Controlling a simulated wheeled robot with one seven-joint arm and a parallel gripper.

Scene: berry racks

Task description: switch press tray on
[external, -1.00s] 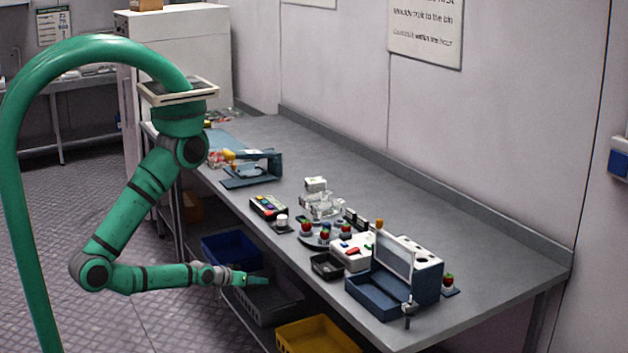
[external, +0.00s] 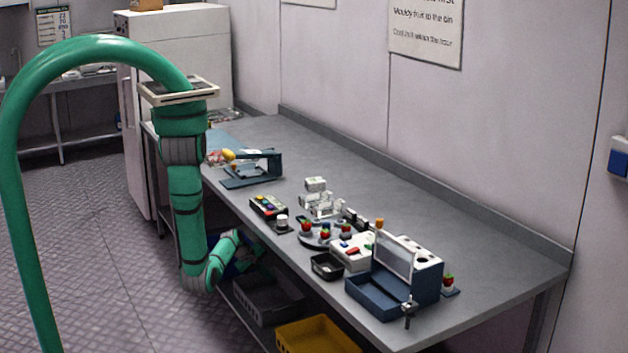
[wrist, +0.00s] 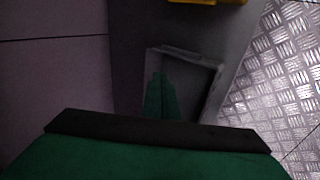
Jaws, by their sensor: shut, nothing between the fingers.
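I cannot tell for certain which thing is the press tray. A blue-grey frame with a flat base (external: 250,172) stands toward the far end of the bench. A dark control box with coloured buttons (external: 268,206) and a white box with red and blue buttons (external: 353,251) sit nearer. My gripper (wrist: 158,76) is shut and empty, low beside the bench's front edge, away from all of these. In the wrist view its green fingers point toward a grey bin (wrist: 212,84). The fingertips are hard to make out in the external view.
The grey bin (external: 268,312), a yellow bin (external: 318,340) and a blue bin sit under the bench (external: 480,235). A blue box with a raised clear lid (external: 375,297) stands at the near end. A round grey stand (external: 318,243) holds red berries. The bench's back strip is clear.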

